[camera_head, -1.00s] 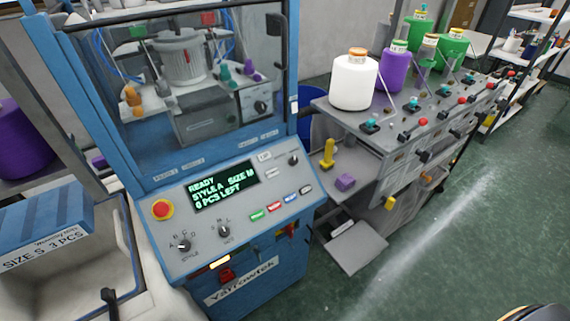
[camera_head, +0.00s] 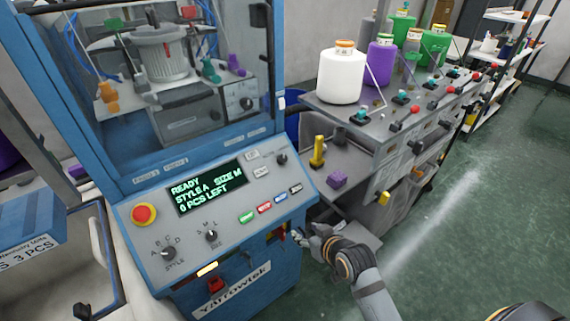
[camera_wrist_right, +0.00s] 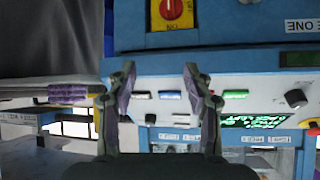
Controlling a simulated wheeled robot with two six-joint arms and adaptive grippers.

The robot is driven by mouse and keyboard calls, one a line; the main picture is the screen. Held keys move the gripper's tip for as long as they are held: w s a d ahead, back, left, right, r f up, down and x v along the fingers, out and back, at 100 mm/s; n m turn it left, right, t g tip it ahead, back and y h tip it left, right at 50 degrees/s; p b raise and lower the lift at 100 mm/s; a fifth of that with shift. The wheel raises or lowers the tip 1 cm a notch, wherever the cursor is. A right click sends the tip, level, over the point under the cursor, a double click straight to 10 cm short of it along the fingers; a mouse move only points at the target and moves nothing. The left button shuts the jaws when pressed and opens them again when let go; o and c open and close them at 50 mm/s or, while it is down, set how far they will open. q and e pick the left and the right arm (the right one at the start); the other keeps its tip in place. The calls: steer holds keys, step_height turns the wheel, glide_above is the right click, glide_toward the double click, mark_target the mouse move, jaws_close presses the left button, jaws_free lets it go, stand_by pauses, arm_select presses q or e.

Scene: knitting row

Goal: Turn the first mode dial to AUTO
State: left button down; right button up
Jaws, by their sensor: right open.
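The blue knitting machine's sloped grey panel (camera_head: 150,218) fills the left middle of the head view. A black dial (camera_head: 282,159) sits at its upper right; it looks like the mode dial, but no AUTO mark is readable. The style dial (camera_head: 168,253) and size dial (camera_head: 212,236) are lower left. My right gripper (camera_head: 304,236) is open and empty, just off the panel's lower right corner, apart from the upper dial. In the right wrist view my open fingers (camera_wrist_right: 158,85) face the panel, seen upside down, with a small dark knob (camera_wrist_right: 150,118) between them. My left gripper is out of view.
Buttons (camera_head: 264,208) and a red stop button (camera_head: 144,214) are on the panel. A red switch (camera_wrist_right: 173,10) is on the machine's front. A grey yarn stand (camera_head: 385,125) with several cones stands to the right. Green floor (camera_head: 480,210) is open farther right.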

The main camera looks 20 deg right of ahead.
steer(key=w+r+t, duration=0.3)
steer(key=w+r, duration=0.1)
steer(key=w, duration=0.2)
steer(key=m+t, duration=0.2)
steer(key=t, duration=0.3)
glide_toward(286, 160)
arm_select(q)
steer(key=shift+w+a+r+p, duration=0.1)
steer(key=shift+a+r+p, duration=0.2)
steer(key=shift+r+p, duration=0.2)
arm_select(e)
steer(key=w, duration=0.3)
steer(key=w+a, duration=0.1)
steer(key=w, duration=0.5)
steer(key=shift+w+a+r, duration=0.1)
steer(key=shift+a+r, duration=0.15)
steer(key=shift+r, duration=0.1)
